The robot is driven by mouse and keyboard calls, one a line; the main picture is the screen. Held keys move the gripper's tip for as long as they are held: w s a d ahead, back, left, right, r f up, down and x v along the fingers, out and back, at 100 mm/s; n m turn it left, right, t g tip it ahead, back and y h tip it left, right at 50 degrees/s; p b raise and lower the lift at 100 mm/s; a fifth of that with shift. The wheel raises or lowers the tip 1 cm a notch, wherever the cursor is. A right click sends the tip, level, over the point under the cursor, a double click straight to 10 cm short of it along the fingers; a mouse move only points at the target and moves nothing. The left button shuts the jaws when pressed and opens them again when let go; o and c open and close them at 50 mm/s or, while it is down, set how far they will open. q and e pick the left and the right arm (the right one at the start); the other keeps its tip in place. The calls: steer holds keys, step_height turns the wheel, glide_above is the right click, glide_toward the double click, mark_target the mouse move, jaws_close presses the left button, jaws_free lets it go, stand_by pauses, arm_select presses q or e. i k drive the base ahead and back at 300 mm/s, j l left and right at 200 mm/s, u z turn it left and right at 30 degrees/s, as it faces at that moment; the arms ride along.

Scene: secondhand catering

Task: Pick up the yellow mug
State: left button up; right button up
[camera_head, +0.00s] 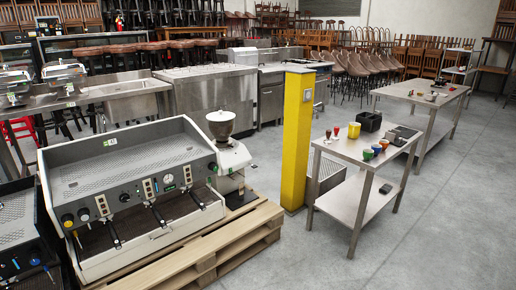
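A small yellow cup-like thing (354,130), likely the yellow mug, stands near the back edge of the nearer steel table (338,148), left of a black box. It is too small to make out a handle. A green mug (367,154), a blue mug (377,149) and a red mug (384,144) stand in a row nearer the table's front edge. Neither of my grippers is in view.
A black box (368,121) and a dark flat device (404,132) share the table. Small red things (328,133) lie at its left. A yellow post (297,140) and a pallet (225,240) with an espresso machine (130,185) stand left. Floor at right is clear.

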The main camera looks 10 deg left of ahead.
mark_target(354, 127)
steer(key=i+l+z, duration=0.15)
steer(key=i+z, duration=0.7)
steer(key=i+j+z, duration=0.2)
steer(key=i+z, duration=0.2)
steer(key=i+l+u, duration=0.1)
steer(key=i, duration=0.4)
steer(key=i+l, duration=0.2)
steer(key=i, duration=0.35)
steer(key=i+l+u, duration=0.15)
steer(key=i, duration=0.35)
steer(key=i+l+u, duration=0.1)
steer(key=u, duration=0.3)
steer(key=i+l+u, duration=0.15)
steer(key=i+u, duration=0.15)
steer(key=u, duration=0.15)
steer(key=i+l+u, duration=0.15)
steer(key=u, duration=0.25)
steer(key=i+l+u, duration=0.1)
steer(key=l+u, duration=0.2)
steer(key=u, duration=0.15)
steer(key=l+u, duration=0.4)
steer(key=i+l+u, duration=0.1)
steer(key=u, duration=0.35)
steer(key=i+l+u, duration=0.3)
steer(key=i+l, duration=0.2)
